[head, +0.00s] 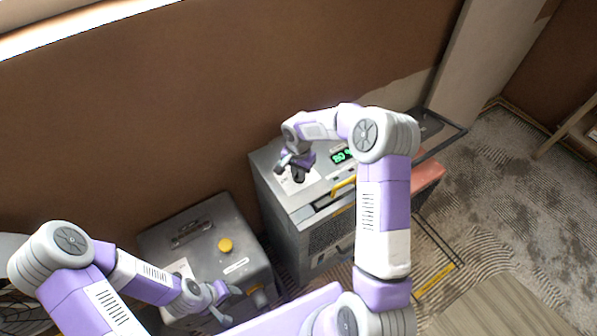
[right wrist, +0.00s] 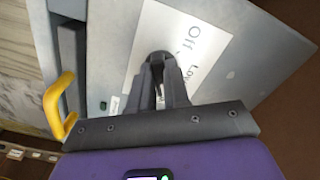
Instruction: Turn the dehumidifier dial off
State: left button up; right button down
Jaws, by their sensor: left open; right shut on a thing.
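The dehumidifier (head: 288,205) is a grey metal cabinet against the brown wall, with a lit green display (head: 342,156) on its top panel. My right gripper (head: 297,172) is over the panel, left of the display. In the right wrist view its fingers (right wrist: 165,88) are shut on the dark dial (right wrist: 160,57), which they partly hide. A white label (right wrist: 185,45) beside the dial reads "Off" and "Low"; the dial's pointing direction cannot be told. My left gripper (head: 228,302) is open and empty, low beside the other grey box.
A yellow handle (head: 343,186) sits at the dehumidifier's front edge, also in the right wrist view (right wrist: 58,105). A reddish block (head: 428,176) is to the right. Carpet at right is open.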

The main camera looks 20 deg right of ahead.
jog(key=shift+n, duration=0.3)
jog(key=n+b, duration=0.1)
jog(key=n, duration=0.1)
jog(key=shift+n, duration=0.4)
jog(key=n, duration=0.2)
jog(key=shift+d+n, duration=0.1)
jog(key=shift+n, duration=0.3)
jog(key=n, duration=0.6)
jog(key=shift+d, duration=0.15)
jog(key=n, duration=0.5)
jog(key=shift+d+r+n, duration=0.1)
jog(key=shift+n, duration=0.2)
jog(key=n+p, duration=0.1)
jog(key=n, duration=0.5)
jog(key=shift+w+d, duration=0.1)
jog(key=shift+w, duration=0.05)
jog(key=c, duration=1.1)
grip_release()
